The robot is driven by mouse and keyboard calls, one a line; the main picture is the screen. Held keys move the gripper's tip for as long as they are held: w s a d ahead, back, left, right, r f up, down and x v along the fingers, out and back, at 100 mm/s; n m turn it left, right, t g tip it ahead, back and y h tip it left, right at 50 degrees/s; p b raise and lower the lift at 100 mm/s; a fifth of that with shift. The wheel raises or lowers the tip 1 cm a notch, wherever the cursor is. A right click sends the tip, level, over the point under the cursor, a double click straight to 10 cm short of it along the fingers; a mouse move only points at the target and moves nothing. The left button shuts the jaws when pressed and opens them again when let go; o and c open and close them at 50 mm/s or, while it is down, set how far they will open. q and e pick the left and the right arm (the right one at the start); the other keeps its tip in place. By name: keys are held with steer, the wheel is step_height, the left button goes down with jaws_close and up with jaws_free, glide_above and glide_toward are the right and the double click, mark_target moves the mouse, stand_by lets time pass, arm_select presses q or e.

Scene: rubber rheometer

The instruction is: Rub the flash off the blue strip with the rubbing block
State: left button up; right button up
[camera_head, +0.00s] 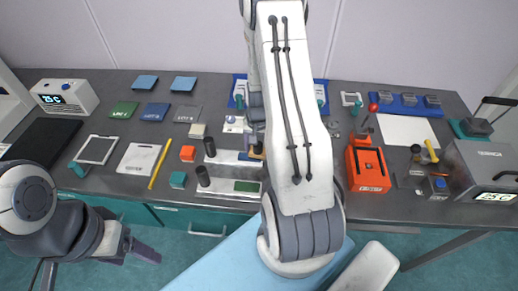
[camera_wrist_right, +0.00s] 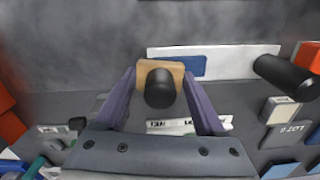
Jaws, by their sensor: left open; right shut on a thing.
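The rubbing block (camera_wrist_right: 161,72) is a tan block with a black knob. In the right wrist view it sits between the two fingers of my right gripper (camera_wrist_right: 162,92), which is shut on it. The blue strip (camera_wrist_right: 196,66) lies on a white plate (camera_wrist_right: 235,60), just right of the block, which appears to cover its left end; I cannot tell if they touch. In the head view a tan edge of the block (camera_head: 257,155) shows, and my arm hides most of that gripper. My left gripper (camera_head: 148,240) is open and empty at the lower left, off the table's front edge.
A second plate with a green strip (camera_head: 247,186) lies nearer the front edge. Dark cylinders (camera_head: 203,176) stand at the plates' left ends. An orange box (camera_head: 368,169) stands to the right. Small blocks and a yellow stick (camera_head: 160,166) lie to the left.

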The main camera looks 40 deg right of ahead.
step_height(320, 180, up, 2)
steer(key=shift+p, duration=0.3)
steer(key=shift+s+d+r+p, duration=0.2)
steer(key=shift+d+r+p, duration=0.25)
steer(key=shift+r+p, duration=0.25)
steer(key=shift+a+r+p, duration=0.1)
steer(key=shift+r+p, duration=0.45)
steer(key=shift+r, duration=0.25)
steer(key=shift+r+p, duration=0.85)
steer(key=shift+r, duration=0.15)
